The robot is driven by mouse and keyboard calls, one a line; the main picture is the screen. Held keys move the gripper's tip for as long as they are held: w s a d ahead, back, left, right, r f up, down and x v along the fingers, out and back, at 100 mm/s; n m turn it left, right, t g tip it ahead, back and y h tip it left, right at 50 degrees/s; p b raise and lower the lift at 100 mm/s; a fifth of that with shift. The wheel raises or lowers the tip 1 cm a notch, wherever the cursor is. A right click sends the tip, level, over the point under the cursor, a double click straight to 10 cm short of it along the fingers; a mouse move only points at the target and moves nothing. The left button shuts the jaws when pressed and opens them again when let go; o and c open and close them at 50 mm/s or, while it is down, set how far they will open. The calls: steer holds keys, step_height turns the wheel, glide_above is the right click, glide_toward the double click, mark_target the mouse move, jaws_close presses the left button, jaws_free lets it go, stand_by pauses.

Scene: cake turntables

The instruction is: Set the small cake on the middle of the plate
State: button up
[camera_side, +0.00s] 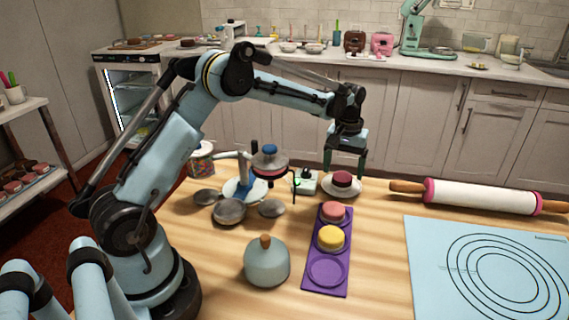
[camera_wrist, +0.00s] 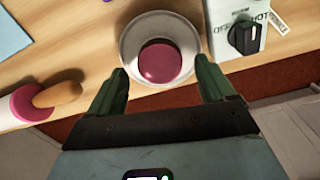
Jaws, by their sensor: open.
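A small dark red cake (camera_side: 342,179) sits on a white plate (camera_side: 327,190) at the far side of the table. The wrist view shows the cake (camera_wrist: 160,62) upright inside the plate (camera_wrist: 131,40), off its middle towards my gripper's side. My gripper (camera_side: 345,174) is open and empty, pointing down over the plate. In the wrist view, the fingers of my gripper (camera_wrist: 161,68) stand apart on either side of the cake, with no contact visible. How high the fingertips are above the plate is hard to tell.
A purple tray (camera_side: 312,285) holds a pink cake (camera_side: 333,211) and a yellow cake (camera_side: 330,237); its front recess is empty. A switch box (camera_side: 306,183) stands left of the plate. A rolling pin (camera_side: 482,196) and a blue mat (camera_side: 430,270) lie to the right.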

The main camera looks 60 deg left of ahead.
mark_target(342, 177)
step_height(342, 177, up, 10)
steer(key=s+d+r+m+t, duration=0.3)
steer(key=s+d+r, duration=0.3)
steer(key=s, duration=0.4)
steer(key=s+d+f+m+t, duration=0.2)
steer(key=s+f, duration=0.1)
steer(key=s, duration=0.3)
steer(key=s+d+f+m+t, duration=0.2)
steer(key=s+f, duration=0.1)
steer(key=s, duration=0.3)
